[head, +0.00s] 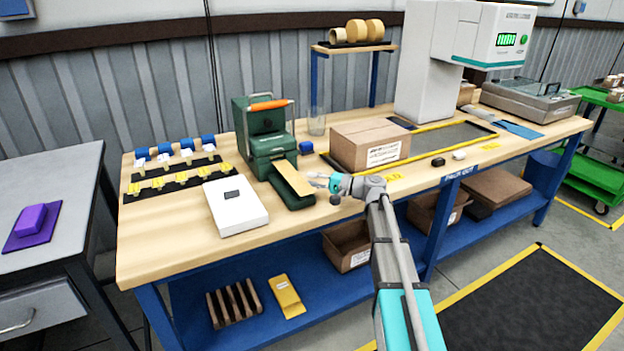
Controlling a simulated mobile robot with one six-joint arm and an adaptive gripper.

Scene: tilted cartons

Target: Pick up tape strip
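A tan tape strip (293,178) sticks out of the front of a green tape dispenser (267,138) and slopes down over its dark green front part. My gripper (315,180) is just right of the strip's lower end, pointing left toward it. Its two small grey fingers look apart, with nothing seen between them. A narrow gap seems to lie between the fingertips and the strip; whether they touch is too small to tell.
A closed carton (369,145) stands behind my gripper on the wooden bench (150,250). A white box (235,206) lies left of the dispenser. A glass (317,125) and a small blue item (306,148) stand close by. Yellow and blue clips sit on dark strips farther left.

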